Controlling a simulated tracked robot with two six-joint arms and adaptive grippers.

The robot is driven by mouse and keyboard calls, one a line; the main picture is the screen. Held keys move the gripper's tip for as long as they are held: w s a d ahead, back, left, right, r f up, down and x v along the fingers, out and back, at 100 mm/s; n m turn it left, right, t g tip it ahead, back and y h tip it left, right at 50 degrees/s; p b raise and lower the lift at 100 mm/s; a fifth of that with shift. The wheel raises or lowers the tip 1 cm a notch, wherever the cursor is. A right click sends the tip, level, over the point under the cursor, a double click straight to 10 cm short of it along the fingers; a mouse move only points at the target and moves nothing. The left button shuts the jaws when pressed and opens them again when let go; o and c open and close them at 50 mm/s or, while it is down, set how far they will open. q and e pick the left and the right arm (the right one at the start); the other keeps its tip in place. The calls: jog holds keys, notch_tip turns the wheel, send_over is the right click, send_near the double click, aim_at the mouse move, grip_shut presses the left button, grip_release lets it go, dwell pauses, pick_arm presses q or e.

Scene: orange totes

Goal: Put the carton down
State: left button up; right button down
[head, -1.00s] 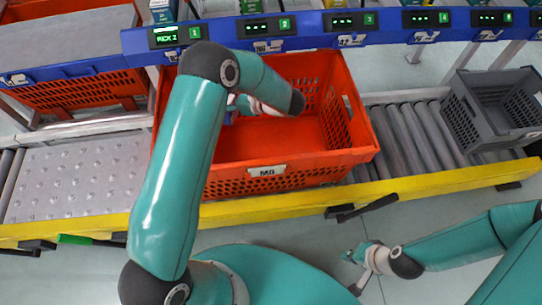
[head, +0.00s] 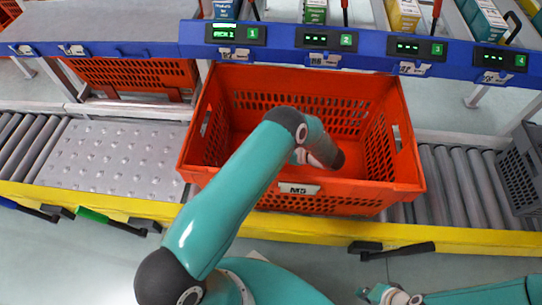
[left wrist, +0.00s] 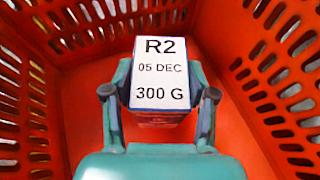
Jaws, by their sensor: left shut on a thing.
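The carton (left wrist: 160,75), its top label reading "R2, 05 DEC, 300 G", is between the two fingers of my left gripper (left wrist: 160,108) in the left wrist view. The gripper is shut on it. The carton is inside the orange tote (left wrist: 262,125); I cannot tell whether it touches the floor. In the head view, my left arm reaches into the same tote (head: 300,203), labelled M5, and hides its gripper and the carton. My right gripper (head: 370,294) is at the bottom edge, outside the tote, partly cut off, its opening unclear.
The tote stands on a roller conveyor (head: 450,185) with a yellow front rail (head: 320,230). A blue rail (head: 370,55) with numbered displays runs behind it. A grey crate (head: 522,165) is at the right. A bare studded plate (head: 115,160) lies to the left.

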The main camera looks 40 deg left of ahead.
pick_arm(q)
jog(key=shift+f+b, duration=0.5)
jog(key=shift+f, duration=1.75)
jog(key=shift+f+b, duration=0.25)
jog(key=shift+b, duration=0.05)
jog(key=o, duration=1.3)
jog(key=shift+o, duration=0.2)
jog(key=shift+d+r+p, duration=0.15)
jog(key=shift+r+p, duration=0.25)
jog(key=v, duration=0.7)
